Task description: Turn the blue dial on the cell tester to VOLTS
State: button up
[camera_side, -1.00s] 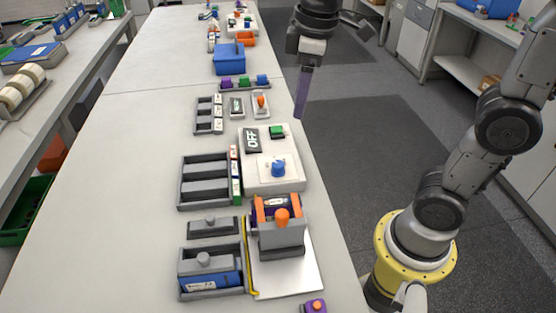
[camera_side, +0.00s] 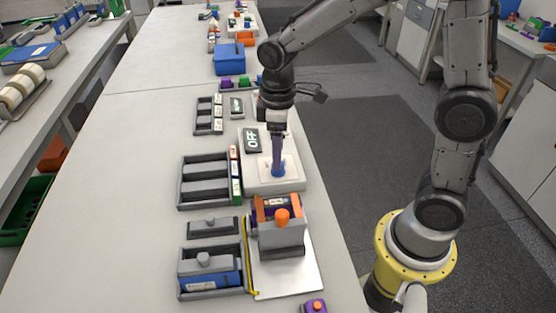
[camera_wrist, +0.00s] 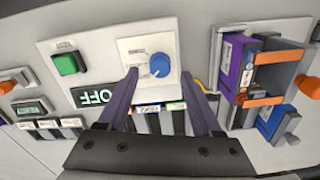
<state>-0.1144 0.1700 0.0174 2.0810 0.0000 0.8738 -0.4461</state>
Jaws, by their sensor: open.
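The cell tester (camera_side: 256,180) is a pale box on the bench with a dark panel reading OFF (camera_side: 252,140). Its blue dial (camera_wrist: 159,64) sits on a white plate in the wrist view, with a pale mark on its left side. In the side view my gripper (camera_side: 277,164) points down over the dial and hides most of it. In the wrist view my gripper's purple fingers (camera_wrist: 159,74) are spread apart, with the dial between and just beyond their tips. I cannot tell whether they touch it. The green button (camera_wrist: 68,64) is to the left in the wrist view.
A grey holder with an orange knob and a purple cell (camera_side: 280,232) stands in front of the tester. A grey tray (camera_side: 205,182) lies to its left, and a blue box (camera_side: 229,60) stands farther back.

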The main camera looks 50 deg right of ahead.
jog(key=shift+f, duration=1.8)
grip_shut()
